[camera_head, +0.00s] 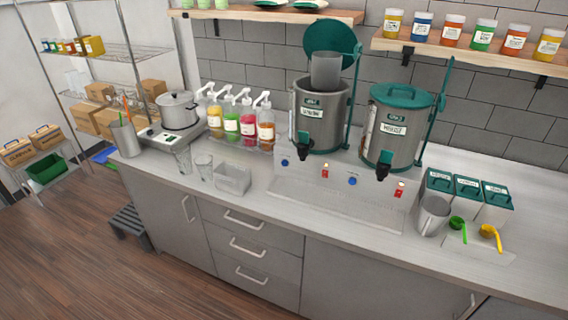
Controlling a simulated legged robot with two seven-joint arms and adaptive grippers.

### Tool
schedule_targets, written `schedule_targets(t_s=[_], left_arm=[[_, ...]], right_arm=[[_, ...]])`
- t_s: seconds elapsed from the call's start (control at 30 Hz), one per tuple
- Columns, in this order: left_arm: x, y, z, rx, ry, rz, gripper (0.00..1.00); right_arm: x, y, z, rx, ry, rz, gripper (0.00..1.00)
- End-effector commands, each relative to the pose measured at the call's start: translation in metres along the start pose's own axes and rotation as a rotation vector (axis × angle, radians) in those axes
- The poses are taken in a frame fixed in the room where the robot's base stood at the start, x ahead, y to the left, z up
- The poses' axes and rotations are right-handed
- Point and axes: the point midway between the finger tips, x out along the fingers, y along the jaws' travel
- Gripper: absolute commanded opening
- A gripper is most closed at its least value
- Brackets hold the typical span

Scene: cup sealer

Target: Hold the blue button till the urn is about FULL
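Two grey metal urns stand side by side on the dispenser base at the back of the counter. The left urn (322,128) has its green lid (343,38) raised, and a grey cylindrical container (325,72) shows at its open top. Its inside and fill level are hidden. The right urn (384,138) has its green lid (398,95) on. One blue button (284,162) is on the base front at the left of the left urn. Another blue button (352,181) is between the urns. Neither of my grippers is in view.
Red switches (325,171) sit beside the blue buttons, below black taps. Syrup pump bottles (248,125), a pot (178,110) and clear cups stand left. A metal pitcher (433,215), green-lidded bins (468,192) and scoops stand right. The counter's front edge is clear.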

Motion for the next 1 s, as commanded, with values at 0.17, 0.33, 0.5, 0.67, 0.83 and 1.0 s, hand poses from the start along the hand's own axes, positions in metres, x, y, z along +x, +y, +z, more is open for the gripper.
schedule_targets(t_s=[0.17, 0.33, 0.5, 0.67, 0.83, 1.0], left_arm=[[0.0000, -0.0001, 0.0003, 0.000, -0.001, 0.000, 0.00], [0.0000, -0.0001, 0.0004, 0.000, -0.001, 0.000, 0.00], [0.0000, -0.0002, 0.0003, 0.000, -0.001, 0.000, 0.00], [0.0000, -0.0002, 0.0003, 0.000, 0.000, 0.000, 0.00], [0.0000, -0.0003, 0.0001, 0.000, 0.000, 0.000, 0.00], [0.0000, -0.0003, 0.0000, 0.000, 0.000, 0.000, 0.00]], right_arm=[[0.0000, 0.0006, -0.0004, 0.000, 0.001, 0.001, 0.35], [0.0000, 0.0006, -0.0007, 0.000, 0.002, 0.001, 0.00], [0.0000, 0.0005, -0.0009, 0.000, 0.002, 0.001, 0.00], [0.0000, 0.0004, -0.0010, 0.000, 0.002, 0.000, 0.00], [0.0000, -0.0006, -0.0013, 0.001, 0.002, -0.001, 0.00], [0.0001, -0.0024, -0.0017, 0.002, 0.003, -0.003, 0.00]])
